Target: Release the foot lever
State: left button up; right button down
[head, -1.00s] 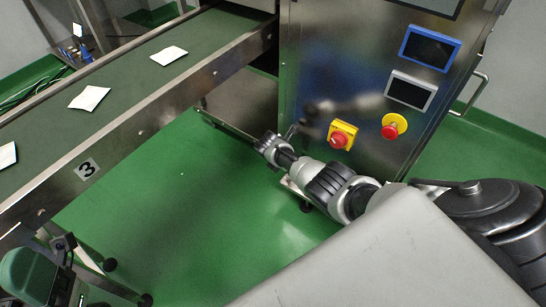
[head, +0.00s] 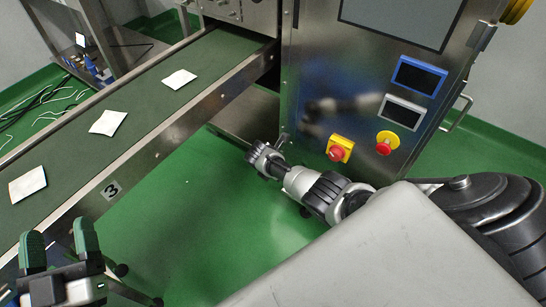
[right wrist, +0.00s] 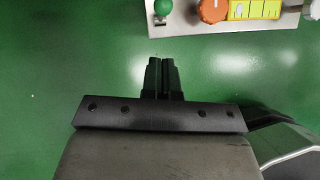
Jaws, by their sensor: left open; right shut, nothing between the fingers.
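In the right wrist view a pale metal plate (right wrist: 205,29) at the top carries a green ball knob (right wrist: 163,7), an orange round part (right wrist: 214,10) and a yellow ribbed block (right wrist: 253,9). I cannot tell which of these is the foot lever. My right gripper (right wrist: 160,66) is shut and empty, below the plate in that view and apart from it. In the head view my right gripper (head: 265,158) is low in front of the steel machine, and my arm hides most of the plate. My left gripper (head: 60,248) is open and empty at the lower left.
The steel machine (head: 320,75) has a red knob on yellow (head: 339,149) and a red button (head: 387,143). A conveyor (head: 142,95) marked 3 carries several white packets (head: 108,122). The green floor (head: 190,195) between is clear.

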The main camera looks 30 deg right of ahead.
pick_arm(q)
notch_tip(320, 180, down, 10)
jog(key=s+a+g+y+p, duration=0.2)
jog(key=g+y+p, duration=0.1)
jog(key=g, duration=0.6)
jog(key=shift+a, duration=0.2)
pick_arm(e)
jog(key=shift+v, duration=2.55)
pick_arm(q)
jog(key=shift+f, duration=0.1)
pick_arm(e)
jog(key=shift+d, duration=0.15)
